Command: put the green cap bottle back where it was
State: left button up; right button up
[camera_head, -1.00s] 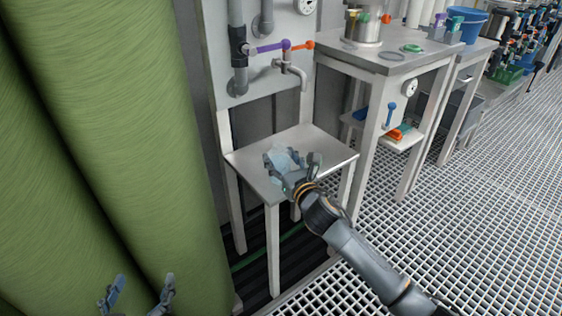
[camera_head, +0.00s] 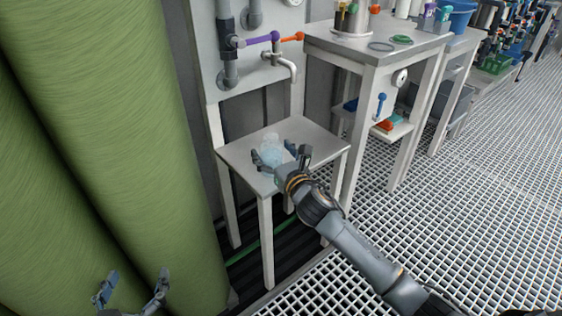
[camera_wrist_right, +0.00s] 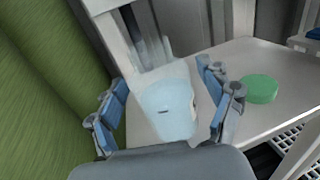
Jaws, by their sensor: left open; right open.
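A translucent pale-blue bottle (camera_head: 271,151) is over the small metal table (camera_head: 318,143). In the right wrist view the bottle (camera_wrist_right: 168,110) is between the fingers. A green cap (camera_wrist_right: 259,89) lies on the tabletop to its right in that view; I cannot make it out in the head view. My right gripper (camera_head: 280,156) is open around the bottle, with a finger on each side; it also shows in the wrist view (camera_wrist_right: 163,76). Whether the bottle's base rests on the table is hidden. My left gripper (camera_head: 132,289) is open and empty at the lower left.
A wall panel with pipes and a tap (camera_head: 286,62) stands behind the table. A taller bench (camera_head: 425,45) with a metal pot (camera_head: 352,20) and a green ring (camera_head: 401,39) is to the right. Large green cylinders (camera_head: 110,130) fill the left. Grating floor (camera_head: 470,210) is clear at right.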

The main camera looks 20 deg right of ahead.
pick_arm(q)
jog(key=s+a+f+g+y+p, duration=0.1)
jog(key=s+a+f+g+p, duration=0.1)
jog(key=s+f+g, duration=0.3)
notch_tip(320, 180, down, 3)
jog(key=shift+s+a+r+y, duration=0.15)
jog(key=shift+s+a+y, duration=0.15)
jog(key=shift+s+y, duration=0.1)
pick_arm(e)
jog(key=s+f+m+g, duration=0.2)
jog(key=s+f+m, duration=0.1)
jog(key=s+m, duration=0.7)
jog(key=s+a+f+m+g, duration=0.1)
jog(key=s+f+m+g, duration=0.2)
jog(key=s+m, duration=0.8)
jog(key=s+a+f+m+g, duration=0.1)
jog(key=s+f+m+g, duration=0.2)
jog(key=s+m, duration=0.7)
jog(key=m, duration=0.4)
jog(key=shift+s+a+f+h, duration=0.2)
jog(key=shift+s+h, duration=0.1)
jog(key=shift+s, duration=0.05)
pick_arm(q)
jog(key=shift+g, duration=0.3)
pick_arm(e)
jog(key=shift+g, duration=0.3)
